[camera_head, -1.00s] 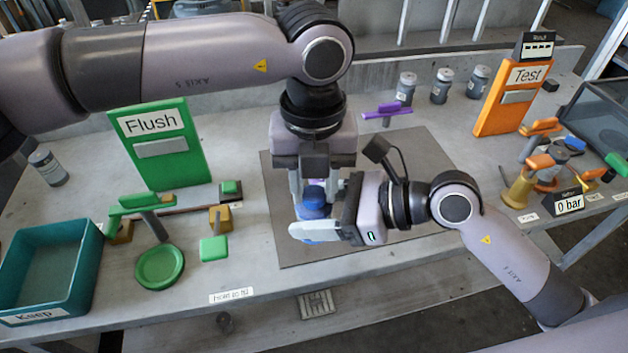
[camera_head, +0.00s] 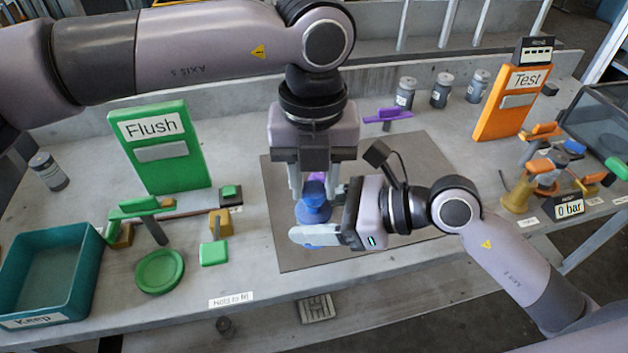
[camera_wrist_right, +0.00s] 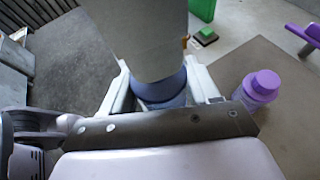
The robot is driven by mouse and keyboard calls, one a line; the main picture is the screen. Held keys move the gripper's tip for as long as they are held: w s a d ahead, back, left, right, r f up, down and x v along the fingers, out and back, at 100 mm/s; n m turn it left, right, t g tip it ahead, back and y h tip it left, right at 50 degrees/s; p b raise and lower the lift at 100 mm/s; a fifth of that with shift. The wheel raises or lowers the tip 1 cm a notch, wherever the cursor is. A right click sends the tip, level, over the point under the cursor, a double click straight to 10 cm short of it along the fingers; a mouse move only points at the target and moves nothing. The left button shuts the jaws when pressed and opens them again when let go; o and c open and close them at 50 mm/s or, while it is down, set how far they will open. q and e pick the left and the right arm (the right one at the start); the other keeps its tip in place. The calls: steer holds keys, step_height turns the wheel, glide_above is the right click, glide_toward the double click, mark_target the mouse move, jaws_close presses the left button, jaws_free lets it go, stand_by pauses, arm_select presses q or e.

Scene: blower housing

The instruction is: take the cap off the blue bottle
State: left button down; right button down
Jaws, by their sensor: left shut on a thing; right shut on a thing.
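The blue bottle (camera_head: 313,211) stands over the dark mat, with its blue cap (camera_head: 315,188) at the top. My left gripper (camera_head: 315,183) points down from above, its fingers shut on the cap. My right gripper (camera_head: 320,222) reaches in from the right and is shut around the bottle's body. The near right finger hides the bottle's lower part. In the right wrist view the blue bottle (camera_wrist_right: 162,92) is between the right fingers, under my grey left gripper. I cannot tell whether cap and bottle are apart.
A purple-capped bottle (camera_wrist_right: 258,92) stands close by on the mat (camera_head: 400,235). The teal Keep tray (camera_head: 88,272) and green Flush panel (camera_head: 165,165) are at left. The orange Test panel (camera_head: 500,110) is at right. Several grey jars (camera_head: 441,90) stand at the back.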

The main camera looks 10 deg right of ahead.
mark_target(314, 189)
arm_select(q)
steer(key=shift+r, duration=0.25)
steer(key=shift+r, duration=2)
